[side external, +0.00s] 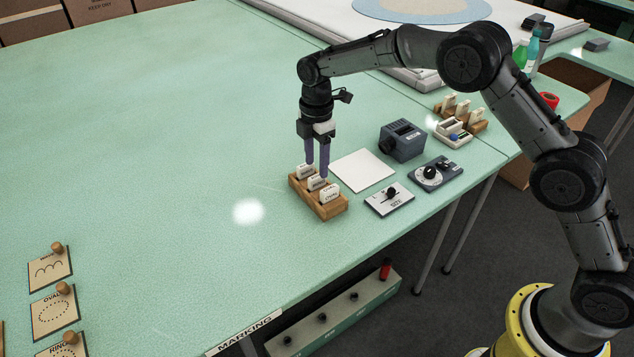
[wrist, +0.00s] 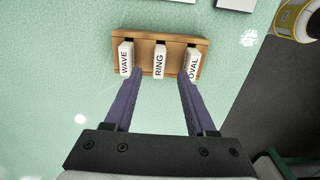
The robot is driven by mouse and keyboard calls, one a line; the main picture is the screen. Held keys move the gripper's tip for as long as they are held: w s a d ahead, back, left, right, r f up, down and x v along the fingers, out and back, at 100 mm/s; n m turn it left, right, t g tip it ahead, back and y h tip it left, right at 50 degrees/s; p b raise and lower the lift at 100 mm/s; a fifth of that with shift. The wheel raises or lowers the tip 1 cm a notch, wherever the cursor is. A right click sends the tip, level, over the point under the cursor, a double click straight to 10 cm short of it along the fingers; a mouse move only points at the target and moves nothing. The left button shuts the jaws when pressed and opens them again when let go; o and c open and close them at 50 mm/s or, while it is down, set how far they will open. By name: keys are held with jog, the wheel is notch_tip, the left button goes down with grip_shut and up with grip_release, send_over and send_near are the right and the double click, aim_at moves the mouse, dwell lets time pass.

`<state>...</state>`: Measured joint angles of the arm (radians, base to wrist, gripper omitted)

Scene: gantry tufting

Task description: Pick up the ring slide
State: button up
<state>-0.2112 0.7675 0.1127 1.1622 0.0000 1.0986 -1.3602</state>
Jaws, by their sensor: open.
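The ring slide (wrist: 159,62) is a white tile marked RING in the middle slot of a wooden rack, upright. It also shows in the side external view (side external: 317,183). The wave slide (wrist: 126,58) stands to its left and the oval slide (wrist: 193,64) to its right in the wrist view. The wooden rack (side external: 327,211) sits on the green table. My gripper (side external: 317,172) points down at the rack with its purple fingers apart and nothing held. In the wrist view the fingers (wrist: 158,75) lie either side of the ring slide's line; exact height above it is unclear.
A white square pad (side external: 362,171), a grey projector-like box (side external: 403,140), a dial panel (side external: 435,174) and a size slider panel (side external: 390,198) stand right of the rack. Another slide rack (side external: 470,120) is further back. Pattern cards (side external: 55,312) lie far left. The table left of the rack is clear.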

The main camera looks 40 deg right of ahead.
aim_at(317, 176)
jog(key=shift+w+d+f, duration=0.1)
jog(key=shift+d+f, duration=0.05)
jog(key=shift+f, duration=2.5)
grip_shut()
